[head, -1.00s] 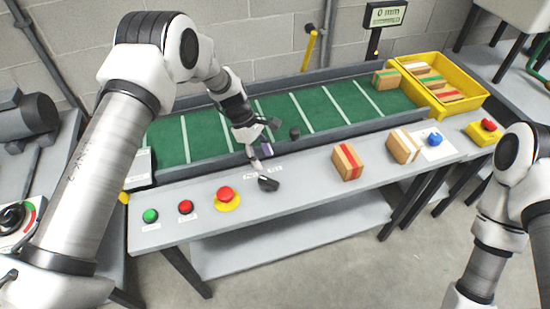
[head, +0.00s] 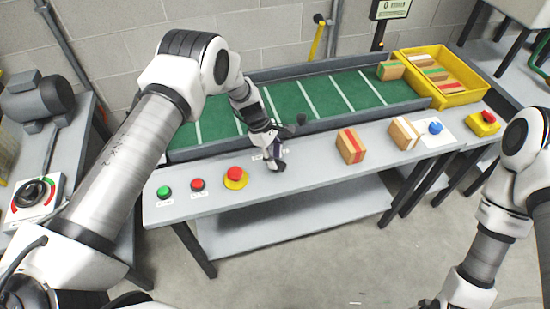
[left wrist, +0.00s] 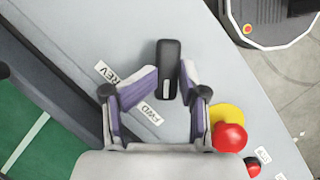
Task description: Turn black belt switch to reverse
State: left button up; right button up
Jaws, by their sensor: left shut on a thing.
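The black belt switch (left wrist: 168,62) is an upright-handled knob on the grey front panel, with a white mark on its end nearer the FWD label (left wrist: 150,114). The REV label (left wrist: 107,71) lies to its left in the left wrist view. My left gripper (left wrist: 172,82) is shut on the switch, one finger on each side. In the head view my left gripper (head: 279,152) is down at the panel and partly hides the switch (head: 278,166). My right arm shows at the lower right of the head view, but its fingers are not visible.
A red stop button (head: 236,173) on a yellow base stands close left of the switch, with red (head: 197,184) and green (head: 164,192) buttons beyond. A box with a red stripe (head: 350,146) is to the right. The green belt (head: 330,96) runs behind.

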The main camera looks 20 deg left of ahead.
pick_arm(q)
jog(key=shift+s+d+f+g, duration=0.1)
jog(key=shift+s+f+g, duration=0.2)
jog(key=shift+s+f, duration=0.25)
jog(key=shift+f+m+g+b, duration=0.1)
jog(key=shift+m+g+b, duration=0.2)
jog(key=shift+m+b, duration=0.7)
dwell(1.1)
jog(key=o, duration=0.8)
jog(key=shift+o, duration=0.2)
jog(key=shift+r, duration=0.25)
jog(key=shift+w+r, duration=0.1)
jog(key=shift+w, duration=0.05)
